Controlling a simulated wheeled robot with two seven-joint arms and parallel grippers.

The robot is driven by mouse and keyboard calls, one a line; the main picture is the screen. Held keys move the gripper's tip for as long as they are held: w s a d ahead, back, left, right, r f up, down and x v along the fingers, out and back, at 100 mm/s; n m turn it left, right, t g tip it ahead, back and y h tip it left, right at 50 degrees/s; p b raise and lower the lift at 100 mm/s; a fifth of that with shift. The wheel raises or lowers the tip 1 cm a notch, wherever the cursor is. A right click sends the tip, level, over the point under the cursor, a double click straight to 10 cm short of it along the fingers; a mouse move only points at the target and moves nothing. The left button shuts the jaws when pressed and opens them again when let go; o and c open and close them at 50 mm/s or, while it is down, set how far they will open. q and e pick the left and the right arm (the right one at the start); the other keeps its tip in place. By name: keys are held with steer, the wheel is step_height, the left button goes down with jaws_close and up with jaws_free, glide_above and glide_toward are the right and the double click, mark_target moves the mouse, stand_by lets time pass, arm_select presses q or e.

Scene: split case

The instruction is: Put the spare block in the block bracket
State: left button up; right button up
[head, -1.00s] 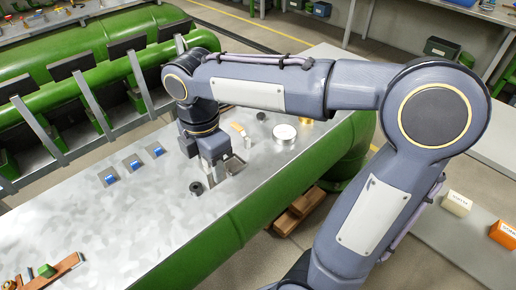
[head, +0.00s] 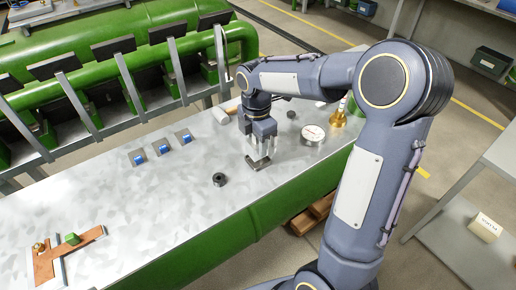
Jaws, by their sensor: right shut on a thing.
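My right gripper (head: 259,156) points down over the steel bench, its pale fingers close together just above a small dark flat piece (head: 259,164). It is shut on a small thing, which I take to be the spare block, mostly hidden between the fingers. The dark piece may be the block bracket; I cannot tell whether the held thing touches it. Three small grey holders with blue faces (head: 160,148) stand in a row to the left. My left gripper is out of view.
A black ring (head: 219,180) lies left of the gripper. A round white-faced gauge (head: 313,134) and a brass part (head: 338,115) stand to the right. A pale block (head: 219,115) is behind. Green casing with grey bars (head: 150,75) borders the far side. The bench's middle left is clear.

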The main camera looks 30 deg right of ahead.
steer(key=shift+w+d+f, duration=0.15)
steer(key=shift+f, duration=0.85)
steer(key=shift+w+d+f, duration=0.15)
steer(key=shift+f, duration=0.85)
steer(key=shift+f, duration=0.1)
steer(key=o, duration=1.1)
